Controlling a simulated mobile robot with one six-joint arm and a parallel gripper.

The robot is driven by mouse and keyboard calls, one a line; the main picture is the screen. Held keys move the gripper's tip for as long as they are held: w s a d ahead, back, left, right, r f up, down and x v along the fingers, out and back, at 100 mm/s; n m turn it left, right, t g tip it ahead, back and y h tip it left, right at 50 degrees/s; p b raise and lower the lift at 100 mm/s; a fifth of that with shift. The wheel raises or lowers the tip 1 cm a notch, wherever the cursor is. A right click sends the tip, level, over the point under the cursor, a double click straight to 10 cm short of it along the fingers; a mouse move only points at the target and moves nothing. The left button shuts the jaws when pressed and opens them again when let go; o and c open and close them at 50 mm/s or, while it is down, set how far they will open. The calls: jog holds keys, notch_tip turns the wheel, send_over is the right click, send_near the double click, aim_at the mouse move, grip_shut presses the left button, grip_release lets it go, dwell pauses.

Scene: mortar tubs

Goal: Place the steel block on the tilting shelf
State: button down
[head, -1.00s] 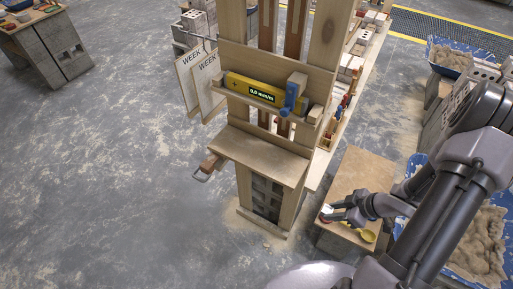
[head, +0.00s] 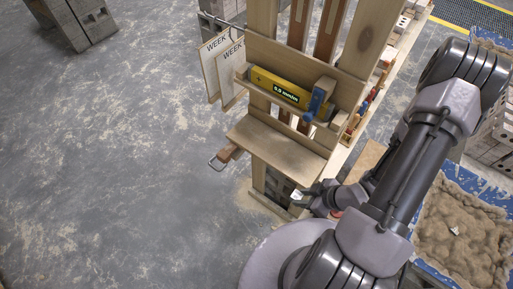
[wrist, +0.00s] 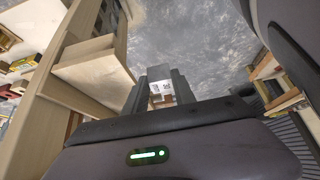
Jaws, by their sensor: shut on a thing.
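My gripper (head: 305,199) is low at the right of the wooden post stand in the head view, below the shelf's right end. In the wrist view my gripper (wrist: 160,88) is shut on a small pale, shiny block with dark marks, the steel block (wrist: 160,91); the fingers hide its sides. It is barely visible in the head view. The tilting shelf (head: 278,146) is a bare wooden board on the stand's front, under a yellow level reading 0.0 mm/m (head: 281,88). The shelf (wrist: 92,72) also shows left of my fingers in the wrist view, apart from them.
A blue clamp-like tool (head: 318,98) sits at the level's right end. A wooden handle with a metal loop (head: 226,155) juts out left of the shelf. WEEK boards (head: 216,65) hang at the left. A blue tub of mortar (head: 465,225) stands right.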

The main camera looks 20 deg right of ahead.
jog(key=w+d+b, duration=0.1)
jog(key=w+b, duration=0.1)
jog(key=w, duration=0.3)
jog(key=w+d+f+b, duration=0.1)
jog(key=w+d+b, duration=0.1)
jog(key=w, duration=0.3)
jog(key=w+d+b, duration=0.1)
jog(key=w+b, duration=0.3)
jog(key=w, duration=0.1)
jog(key=shift+d+f, duration=0.15)
jog(key=shift+d, duration=0.25)
notch_tip(320, 180, down, 4)
jog(key=b, duration=0.2)
jog(key=shift+b, duration=0.4)
